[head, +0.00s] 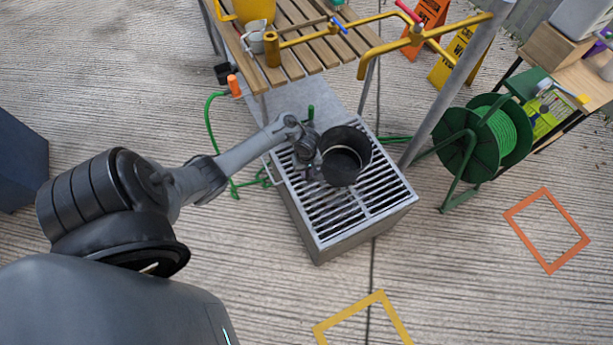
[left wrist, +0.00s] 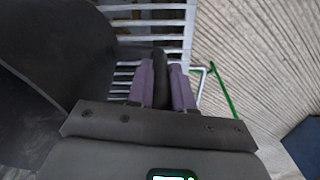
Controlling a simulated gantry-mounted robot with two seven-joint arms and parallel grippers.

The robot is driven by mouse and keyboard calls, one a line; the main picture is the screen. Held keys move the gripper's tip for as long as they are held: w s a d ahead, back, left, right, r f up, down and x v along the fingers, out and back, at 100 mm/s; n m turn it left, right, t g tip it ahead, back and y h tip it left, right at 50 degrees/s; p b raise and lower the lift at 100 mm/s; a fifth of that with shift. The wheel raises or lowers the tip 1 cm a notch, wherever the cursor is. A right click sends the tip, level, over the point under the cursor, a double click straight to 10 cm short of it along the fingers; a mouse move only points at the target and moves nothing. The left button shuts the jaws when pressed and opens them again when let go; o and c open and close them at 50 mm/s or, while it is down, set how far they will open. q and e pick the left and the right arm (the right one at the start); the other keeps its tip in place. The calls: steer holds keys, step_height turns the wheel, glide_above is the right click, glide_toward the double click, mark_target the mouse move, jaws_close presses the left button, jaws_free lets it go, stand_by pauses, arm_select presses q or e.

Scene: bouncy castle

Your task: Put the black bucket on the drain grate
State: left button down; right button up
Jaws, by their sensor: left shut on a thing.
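The black bucket (head: 346,151) is over the upper part of the drain grate (head: 372,205), a slatted metal top on a grey box, with its opening facing the head camera. I cannot tell whether it touches the slats. My left gripper (head: 312,170) is at the bucket's left side. In the left wrist view its purple fingers (left wrist: 166,85) are shut on a dark strip of the bucket, with the bucket's dark wall (left wrist: 60,50) at left and the grate's bars (left wrist: 150,28) behind. The bucket hides part of the grate. My right gripper is not in view.
A slatted wooden table (head: 300,45) with a yellow bucket (head: 254,10) stands behind the grate. A green hose reel (head: 483,138) and a slanted grey pole (head: 440,95) are to the right. A green hose (head: 209,130) lies at left. The grate's front slats are clear.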

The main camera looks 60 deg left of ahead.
arm_select(q)
steer(key=shift+f+b, duration=1.55)
steer(key=shift+f, duration=0.4)
steer(key=shift+r, duration=0.1)
steer(key=c, duration=1)
jaws_free()
steer(key=shift+f, duration=0.2)
steer(key=shift+r, duration=0.1)
